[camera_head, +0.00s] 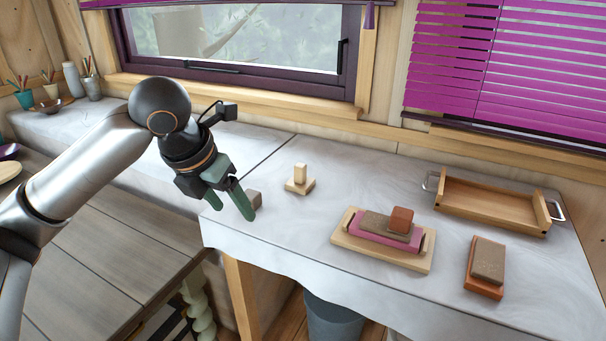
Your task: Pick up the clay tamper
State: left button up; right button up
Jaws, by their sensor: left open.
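What looks like the clay tamper (300,181), a pale wooden block with an upright grip on a flat square base, stands on the grey worktop (300,228). My left gripper (233,208) comes in from the left with green fingers pointing down. It is open, over the worktop's front left corner, to the left of the tamper and apart from it. A small grey-brown block (254,198) shows just beside its fingers; I cannot tell whether they touch. My right gripper is not in view.
A wooden board (346,242) carries a pink piece and brown blocks. A wooden tray (491,204) with metal handles stands at the back right. A stacked brown block (487,261) lies in front of it. A window and purple blind (505,70) are behind. Worktop around the tamper is clear.

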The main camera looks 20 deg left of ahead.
aim_at(299, 183)
jog(key=i, duration=0.9)
